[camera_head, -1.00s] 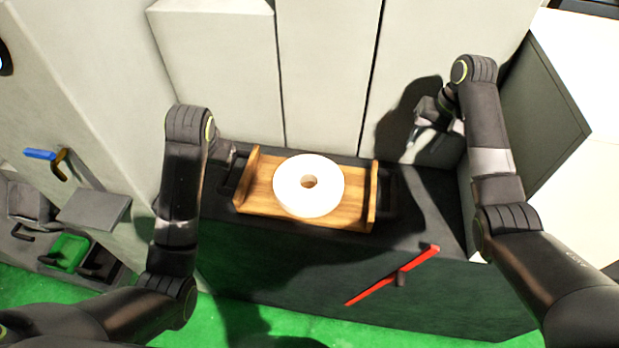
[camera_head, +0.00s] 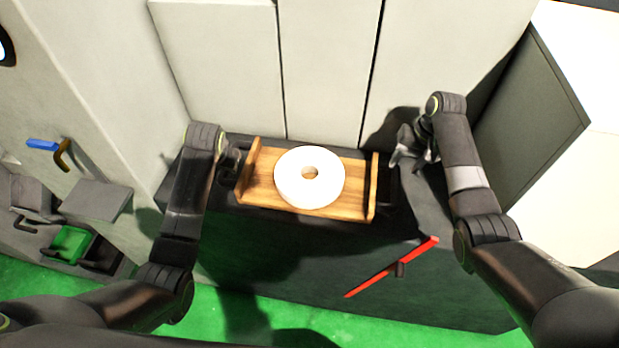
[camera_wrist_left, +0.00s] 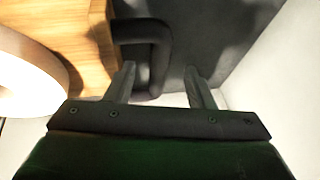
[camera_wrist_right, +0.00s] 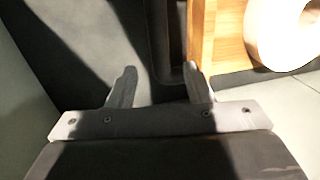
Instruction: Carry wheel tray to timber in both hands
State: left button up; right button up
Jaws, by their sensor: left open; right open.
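The wooden tray (camera_head: 259,188) rests on the dark ledge with raised end walls and a black handle at each end. A white grinding wheel (camera_head: 328,187) with a centre hole lies flat in it. My left gripper (camera_head: 233,166) is open at the tray's left end. In the left wrist view its fingertips (camera_wrist_left: 160,72) are on either side of the outer bar of the black handle (camera_wrist_left: 163,55); depth is unclear. My right gripper (camera_head: 396,160) is open near the tray's right end. In the right wrist view its fingertips (camera_wrist_right: 160,70) are near the dark right handle (camera_wrist_right: 172,45).
Pale machine panels (camera_head: 330,70) rise close behind the ledge. A red bar (camera_head: 390,268) is on the ledge's front face. A dark panel (camera_head: 530,120) stands at the right. A blue-handled hook (camera_head: 45,145) and a green bin (camera_head: 70,243) are at the left. No timber is identifiable.

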aim_at(397, 173)
pick_arm(q)
jog(key=shift+x, duration=3.3)
pick_arm(e)
jog(key=shift+a+f, duration=0.25)
jog(key=shift+f, duration=0.8)
jog(key=shift+a+f, duration=0.2)
jog(key=shift+f, duration=0.9)
jog(key=shift+a+f, duration=0.25)
jog(key=shift+f, duration=0.8)
pick_arm(q)
grip_shut()
pick_arm(e)
grip_shut()
pick_arm(q)
jog(key=shift+w+r, duration=0.2)
jog(key=shift+r, duration=0.05)
pick_arm(e)
jog(key=shift+w+r, duration=0.2)
jog(key=shift+w, duration=0.1)
